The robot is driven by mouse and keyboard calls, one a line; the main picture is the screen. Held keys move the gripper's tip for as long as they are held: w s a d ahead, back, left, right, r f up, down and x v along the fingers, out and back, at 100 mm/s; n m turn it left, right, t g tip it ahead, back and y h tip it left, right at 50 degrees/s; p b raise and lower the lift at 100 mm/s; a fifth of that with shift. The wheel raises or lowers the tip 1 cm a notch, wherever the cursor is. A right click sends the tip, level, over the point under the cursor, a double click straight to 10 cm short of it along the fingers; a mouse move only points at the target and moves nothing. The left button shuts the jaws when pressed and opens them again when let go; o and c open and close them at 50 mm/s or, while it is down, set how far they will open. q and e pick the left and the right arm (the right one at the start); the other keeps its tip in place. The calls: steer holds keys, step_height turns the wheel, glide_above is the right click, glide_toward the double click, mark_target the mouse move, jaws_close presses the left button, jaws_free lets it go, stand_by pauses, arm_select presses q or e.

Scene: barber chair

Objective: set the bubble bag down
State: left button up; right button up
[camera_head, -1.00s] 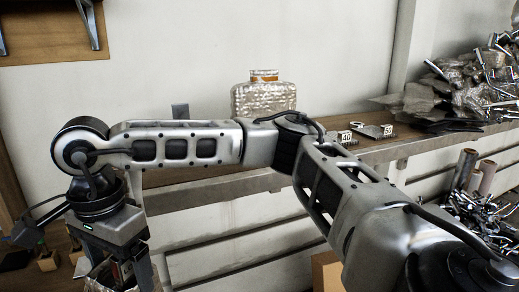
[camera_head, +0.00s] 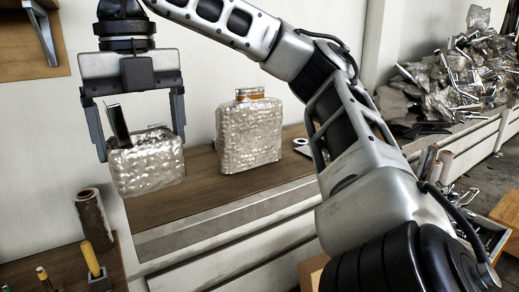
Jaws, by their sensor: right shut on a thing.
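The bubble bag (camera_head: 148,170) is a silvery, crinkled block with a dark piece sticking up from its open top. It is at the left of the head view. My right gripper (camera_head: 141,150) points down from above, its two fingers on either side of the bag, shut on it. The bag hangs nearly upright in front of the left part of the wooden shelf (camera_head: 205,192). I cannot tell whether its bottom touches the shelf. My left gripper is not in view.
A second bubble-wrapped bag (camera_head: 250,135) with an orange-brown top stands on the shelf to the right. Bare shelf lies between the two bags. A dark roll (camera_head: 92,217) and yellow-handled tools (camera_head: 92,260) are below left. Heaped metal parts (camera_head: 455,75) lie at far right.

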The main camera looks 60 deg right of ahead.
steer(key=shift+d+r+m, duration=0.15)
steer(key=shift+r+m, duration=0.25)
steer(key=shift+d+f, duration=0.15)
steer(key=w+d+f, duration=0.2)
steer(key=d+f, duration=0.1)
steer(key=f, duration=0.1)
steer(key=w+d+f, duration=0.3)
steer(key=d, duration=0.1)
steer(key=w+d+f, duration=0.3)
steer(key=f, duration=0.1)
steer(key=shift+w+d+f, duration=0.25)
steer(key=shift+d+f, duration=0.05)
steer(key=shift+f, duration=0.55)
